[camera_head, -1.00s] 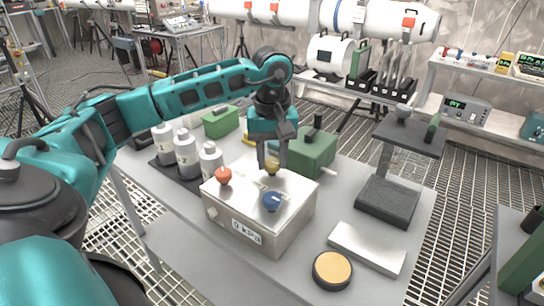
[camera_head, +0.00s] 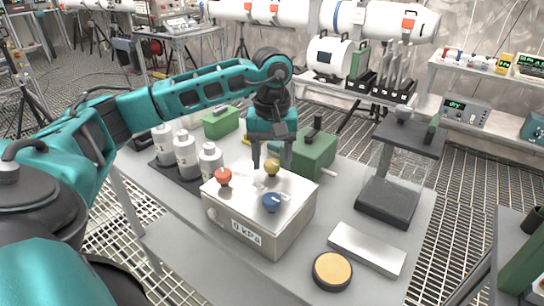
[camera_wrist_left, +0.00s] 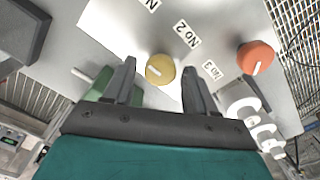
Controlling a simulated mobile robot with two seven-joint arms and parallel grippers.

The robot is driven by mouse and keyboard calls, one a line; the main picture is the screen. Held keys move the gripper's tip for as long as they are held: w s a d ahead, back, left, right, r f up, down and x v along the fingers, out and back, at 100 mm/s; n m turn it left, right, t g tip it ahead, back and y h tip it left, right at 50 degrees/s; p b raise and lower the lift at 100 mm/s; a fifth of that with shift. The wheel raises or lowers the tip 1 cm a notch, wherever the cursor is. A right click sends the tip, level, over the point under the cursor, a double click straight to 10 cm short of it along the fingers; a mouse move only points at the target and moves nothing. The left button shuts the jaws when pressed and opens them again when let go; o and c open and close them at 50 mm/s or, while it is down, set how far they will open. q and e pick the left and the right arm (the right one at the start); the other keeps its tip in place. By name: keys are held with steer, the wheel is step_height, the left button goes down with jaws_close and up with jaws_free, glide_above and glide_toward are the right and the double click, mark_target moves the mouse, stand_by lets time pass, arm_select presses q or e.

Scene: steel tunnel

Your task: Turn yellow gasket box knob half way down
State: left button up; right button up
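The steel gasket box (camera_head: 246,218) stands on the grey table, with a pressure label on its front. Its top carries an orange knob (camera_head: 224,177), a blue knob (camera_head: 271,202) and, at the back, the yellow knob (camera_head: 271,168). My left gripper (camera_head: 268,163) is over the back of the box, fingers pointing down. In the left wrist view the open fingers (camera_wrist_left: 160,72) stand apart on either side of the yellow knob (camera_wrist_left: 160,69), with gaps on both sides. A short pale mark shows on that knob. My right gripper is out of view.
White bottles (camera_head: 186,156) on a dark tray stand left of the box. A green block (camera_head: 314,155) stands close behind it. A dark stand (camera_head: 388,200), a pale bar (camera_head: 367,248) and a round tan-topped disc (camera_head: 332,270) are to the right.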

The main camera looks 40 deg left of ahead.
mark_target(272, 163)
arm_select(q)
steer(key=shift+o, duration=0.4)
steer(key=shift+r, duration=0.1)
step_height(272, 163, up, 13)
steer(key=p, duration=0.2)
steer(key=shift+f, duration=0.25)
